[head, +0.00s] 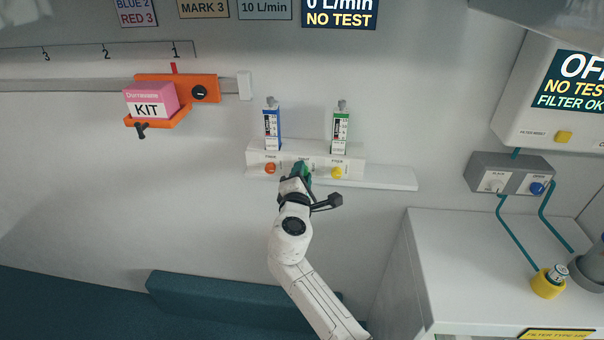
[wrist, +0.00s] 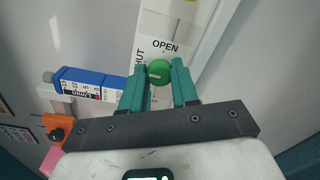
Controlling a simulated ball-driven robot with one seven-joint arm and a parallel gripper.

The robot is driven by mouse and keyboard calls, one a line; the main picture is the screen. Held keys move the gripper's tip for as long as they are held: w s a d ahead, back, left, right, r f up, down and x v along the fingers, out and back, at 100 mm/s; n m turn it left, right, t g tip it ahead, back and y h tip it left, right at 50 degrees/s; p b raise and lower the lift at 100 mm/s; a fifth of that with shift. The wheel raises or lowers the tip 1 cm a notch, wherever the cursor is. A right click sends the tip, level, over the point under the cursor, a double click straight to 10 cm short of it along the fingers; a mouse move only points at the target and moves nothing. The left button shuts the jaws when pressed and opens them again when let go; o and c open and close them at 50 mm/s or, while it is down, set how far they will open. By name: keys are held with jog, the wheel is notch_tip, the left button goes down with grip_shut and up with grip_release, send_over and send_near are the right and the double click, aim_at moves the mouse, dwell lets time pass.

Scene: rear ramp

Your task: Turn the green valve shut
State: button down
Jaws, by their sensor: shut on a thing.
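The green valve (wrist: 159,72) is a round knob on a white panel, with OPEN printed beside it and a partly hidden SHUT label to its left. A small pale mark shows on its face. My gripper (wrist: 158,78) has its two teal fingers on either side of the knob and is shut on it. In the head view my gripper (head: 301,172) is at the middle of the white wall panel (head: 255,150), between an orange knob (head: 270,168) and a yellow knob (head: 336,172).
A blue-marked meter (head: 272,128) and a green-marked meter (head: 340,130) stand above the panel. An orange bracket (head: 205,88) holds a pink KIT box (head: 150,100) at left. A grey box (head: 508,176) with a blue knob and a white counter (head: 480,240) are at right.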

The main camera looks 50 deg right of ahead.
jog(key=shift+a+f, duration=0.1)
jog(key=shift+f, duration=0.1)
jog(key=c, duration=0.9)
grip_release()
jog(key=shift+r, duration=0.1)
jog(key=shift+o, duration=0.2)
jog(key=b+v, duration=0.1)
jog(key=v, duration=0.9)
jog(key=shift+s+a+b, duration=0.25)
jog(key=shift+b, duration=0.15)
jog(key=s+f+m+g+y, duration=0.5)
jog(key=s+f+m, duration=0.3)
jog(key=s+f, duration=0.45)
jog(key=s+a+f+m+g+y, duration=0.2)
jog(key=s+a+f+y, duration=0.2)
jog(key=s, duration=0.4)
jog(key=s+a+f+m+g+y, duration=0.2)
jog(key=s+a+f+m+y, duration=0.1)
jog(key=s, duration=0.5)
jog(key=shift+a+f+g+y, duration=0.4)
jog(key=shift+a+f+y, duration=0.4)
jog(key=shift+a, duration=0.15)
